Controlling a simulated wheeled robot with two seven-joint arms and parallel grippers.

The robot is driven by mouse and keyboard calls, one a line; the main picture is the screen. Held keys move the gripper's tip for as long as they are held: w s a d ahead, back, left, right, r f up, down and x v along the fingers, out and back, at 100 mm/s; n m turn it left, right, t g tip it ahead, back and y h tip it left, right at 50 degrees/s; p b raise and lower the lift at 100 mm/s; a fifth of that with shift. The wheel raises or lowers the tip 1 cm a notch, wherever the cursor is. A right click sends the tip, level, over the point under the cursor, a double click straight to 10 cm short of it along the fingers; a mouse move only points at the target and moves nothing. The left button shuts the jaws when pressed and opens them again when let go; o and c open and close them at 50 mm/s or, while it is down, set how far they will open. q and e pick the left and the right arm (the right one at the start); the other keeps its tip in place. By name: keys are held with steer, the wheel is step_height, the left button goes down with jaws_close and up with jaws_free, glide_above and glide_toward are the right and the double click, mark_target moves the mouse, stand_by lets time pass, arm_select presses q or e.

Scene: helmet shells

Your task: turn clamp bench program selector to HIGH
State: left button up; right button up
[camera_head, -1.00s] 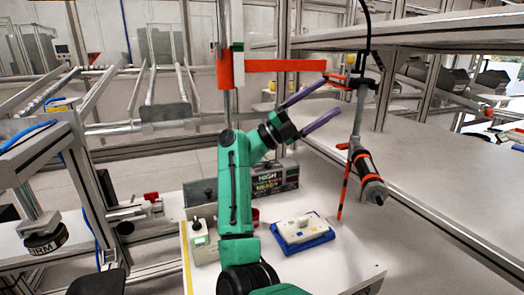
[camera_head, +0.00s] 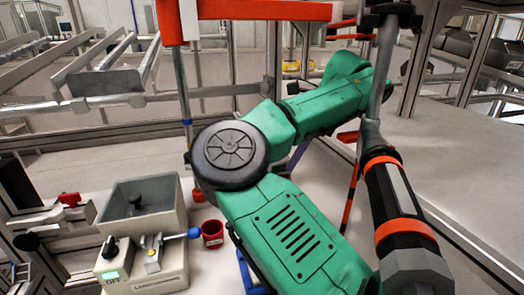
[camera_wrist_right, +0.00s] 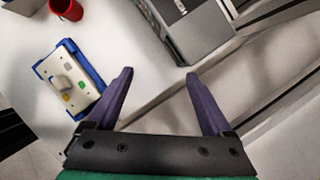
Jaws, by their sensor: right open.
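In the head view my green right arm hides most of this panel; only a blue edge (camera_head: 243,272) shows. A grey box with a dark lettered face (camera_wrist_right: 188,25) lies ahead of the fingers.
In the head view, a pale control box (camera_head: 112,272) reading OFF has a black knob. A hanging black and orange tool (camera_head: 395,205) is close right of my arm.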

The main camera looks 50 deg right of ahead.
steer(key=w+a, duration=0.1)
steer(key=w, duration=0.2)
steer(key=w+a+p, duration=0.1)
steer(key=w+a, duration=0.1)
steer(key=w, duration=0.2)
steer(key=w+a+p, duration=0.1)
steer(key=w+a, duration=0.1)
steer(key=w, duration=0.2)
steer(key=shift+w+a+r, duration=0.1)
steer(key=shift+a+r, duration=0.05)
steer(key=shift+w+a+f, duration=0.1)
steer(key=shift+f, duration=0.35)
steer(key=shift+c, duration=0.3)
